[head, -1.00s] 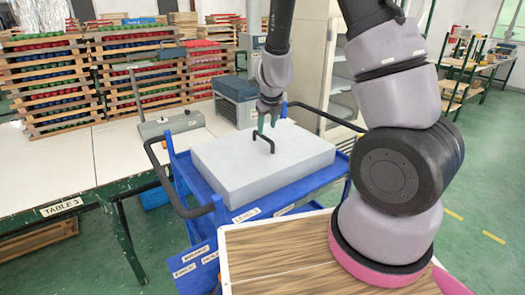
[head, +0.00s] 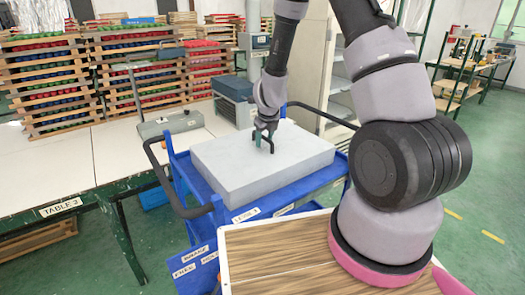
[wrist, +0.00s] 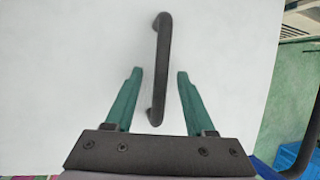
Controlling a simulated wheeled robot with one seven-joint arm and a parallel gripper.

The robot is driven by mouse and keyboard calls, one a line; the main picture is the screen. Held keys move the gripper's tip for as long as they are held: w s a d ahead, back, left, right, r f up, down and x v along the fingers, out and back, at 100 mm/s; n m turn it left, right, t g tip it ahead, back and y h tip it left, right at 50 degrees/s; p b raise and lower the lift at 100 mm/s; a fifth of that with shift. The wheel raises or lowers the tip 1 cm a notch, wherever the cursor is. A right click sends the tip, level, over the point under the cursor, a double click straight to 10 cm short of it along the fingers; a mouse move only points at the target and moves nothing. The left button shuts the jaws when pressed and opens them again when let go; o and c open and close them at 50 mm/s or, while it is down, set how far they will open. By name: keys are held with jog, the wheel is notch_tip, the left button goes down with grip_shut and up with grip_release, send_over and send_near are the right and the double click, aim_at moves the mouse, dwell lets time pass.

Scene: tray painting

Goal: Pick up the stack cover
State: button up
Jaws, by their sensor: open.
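The stack cover (head: 240,172) is a light grey, flat box lying on a blue cart, with a black bar handle on its top. In the wrist view the handle (wrist: 160,65) runs upright in the picture against the pale cover top (wrist: 80,60). My gripper (head: 264,140) is over the middle of the cover at the handle. In the wrist view my gripper (wrist: 159,75) has its two green fingers apart, one on each side of the handle's near end, with gaps on both sides. In the head view the fingers partly hide the handle.
The blue cart (head: 290,205) has a black push handle (head: 165,185) on its left. A white table (head: 60,185) labelled TABLE 3 stands left, with stacked wooden trays (head: 50,80) behind it. A wood-topped surface (head: 275,255) is in front. Green floor is open at right.

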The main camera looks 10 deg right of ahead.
grip_shut()
dwell(1.4)
